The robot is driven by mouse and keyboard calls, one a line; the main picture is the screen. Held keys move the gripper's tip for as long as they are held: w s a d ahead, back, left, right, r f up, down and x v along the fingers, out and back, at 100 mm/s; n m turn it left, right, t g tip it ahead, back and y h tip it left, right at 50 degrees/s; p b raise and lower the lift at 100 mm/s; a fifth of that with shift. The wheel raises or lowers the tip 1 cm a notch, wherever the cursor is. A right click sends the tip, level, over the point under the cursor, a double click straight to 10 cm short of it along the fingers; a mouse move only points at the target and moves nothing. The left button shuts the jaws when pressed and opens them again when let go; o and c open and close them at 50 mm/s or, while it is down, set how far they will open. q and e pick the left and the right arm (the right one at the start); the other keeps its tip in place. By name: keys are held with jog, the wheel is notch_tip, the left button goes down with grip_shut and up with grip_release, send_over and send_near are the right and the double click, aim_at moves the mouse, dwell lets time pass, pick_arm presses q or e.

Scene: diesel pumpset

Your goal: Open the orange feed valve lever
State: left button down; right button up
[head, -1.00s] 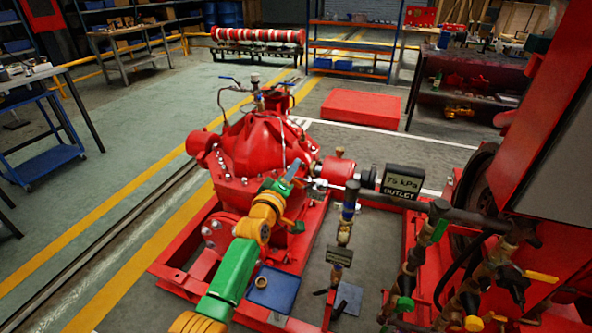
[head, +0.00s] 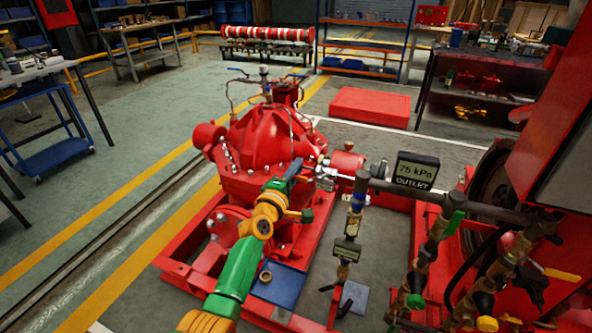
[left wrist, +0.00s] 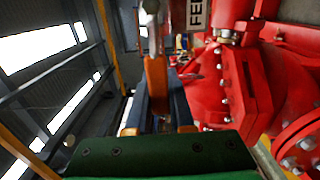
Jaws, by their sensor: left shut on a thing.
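The orange feed valve lever (left wrist: 156,82) stands upright in the left wrist view, between the two dark fingers of my left gripper (left wrist: 158,98). The gripper is shut on it. A white tag (left wrist: 196,14) starting with "FE" hangs just beyond. In the head view my left gripper (head: 293,178) reaches to the right front side of the red pump (head: 262,150). The lever cannot be made out there, as my gripper and wrist cover that spot. My right gripper is not in view.
An outlet display (head: 416,171) reads 75 kPa on the pipe to the right. Several brass valves and pipes (head: 428,255) crowd the right front. The floor left of the pump is clear.

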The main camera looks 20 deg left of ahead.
pick_arm(q)
jog(key=shift+f, duration=0.1)
jog(key=c, duration=0.8)
grip_release()
jog(key=s+p, duration=0.2)
jog(key=s, duration=0.5)
jog(key=shift+a, duration=0.1)
